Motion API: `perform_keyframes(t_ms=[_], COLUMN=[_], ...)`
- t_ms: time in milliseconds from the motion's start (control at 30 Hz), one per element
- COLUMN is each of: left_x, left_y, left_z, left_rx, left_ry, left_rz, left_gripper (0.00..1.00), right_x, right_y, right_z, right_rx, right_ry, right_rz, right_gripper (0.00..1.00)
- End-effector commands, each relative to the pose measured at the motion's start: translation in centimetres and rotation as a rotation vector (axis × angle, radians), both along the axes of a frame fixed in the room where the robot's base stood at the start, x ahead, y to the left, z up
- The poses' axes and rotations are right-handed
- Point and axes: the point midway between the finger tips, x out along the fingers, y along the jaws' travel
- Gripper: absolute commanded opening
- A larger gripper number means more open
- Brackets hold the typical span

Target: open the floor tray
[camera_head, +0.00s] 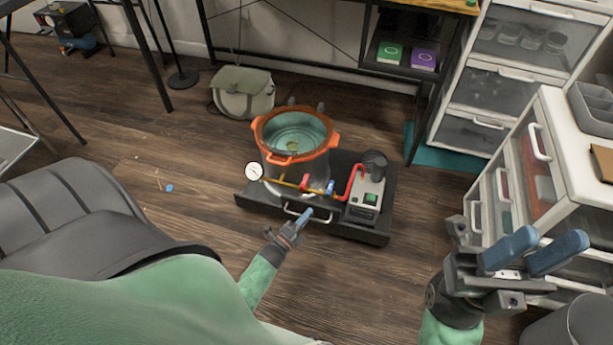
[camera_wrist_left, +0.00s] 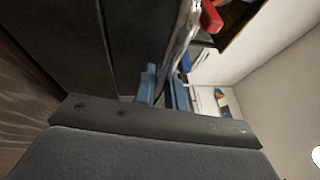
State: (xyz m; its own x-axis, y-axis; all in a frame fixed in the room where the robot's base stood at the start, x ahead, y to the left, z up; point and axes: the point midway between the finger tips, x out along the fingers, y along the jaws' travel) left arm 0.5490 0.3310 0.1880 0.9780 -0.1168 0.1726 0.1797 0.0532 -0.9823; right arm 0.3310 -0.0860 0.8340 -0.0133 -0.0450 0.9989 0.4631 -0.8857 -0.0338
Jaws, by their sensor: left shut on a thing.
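The floor tray (camera_head: 377,234) is a low black platform on the wooden floor in the middle of the head view, with a pale bar handle (camera_head: 320,217) on its front edge. My left gripper (camera_head: 303,217) reaches down to this front edge and is shut on the handle. In the left wrist view its blue fingers (camera_wrist_left: 166,90) are close together beside a pale metal bar. The exact contact is hard to see. My right gripper (camera_head: 536,251) is raised at the right, with its blue fingers apart and nothing between them.
An orange-rimmed pot (camera_head: 298,137), a gauge (camera_head: 254,171) and a pump (camera_head: 366,190) stand on the tray. A grey chair (camera_head: 70,215) is at the left. White drawers (camera_head: 560,165) stand at the right. A bag (camera_head: 243,92) lies behind. Floor in front of the tray is clear.

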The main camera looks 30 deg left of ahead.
Motion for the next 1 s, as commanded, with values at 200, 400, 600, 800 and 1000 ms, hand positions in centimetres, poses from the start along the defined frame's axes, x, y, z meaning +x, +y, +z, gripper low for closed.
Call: perform_keyframes(t_ms=[200, 400, 600, 800, 1000], left_x=[0.0, -0.2, -2.5, -5.6, -7.3], left_y=[0.0, 0.0, 0.3, 0.7, 0.9], left_z=[0.0, 0.0, -0.4, -0.9, -1.3], left_rx=[0.0, 0.0, -0.001, 0.0, 0.0], left_ry=[0.001, 0.001, 0.003, 0.002, 0.001], left_rz=[0.0, 0.0, 0.0, 0.0, 0.0], left_gripper=[0.21, 0.21, 0.21, 0.21, 0.21], right_x=[0.0, 0.0, 0.0, 0.0, -0.1], right_y=[0.0, 0.0, -0.1, -0.2, -0.3], right_z=[0.0, 0.1, 0.7, 1.2, 1.4], right_rx=[-0.001, 0.0, 0.005, 0.014, 0.018], right_ry=[0.0, -0.001, -0.003, -0.006, -0.006], right_rz=[0.0, 0.0, 0.003, 0.006, -0.001], right_gripper=[0.36, 0.36, 0.36, 0.36, 0.36])
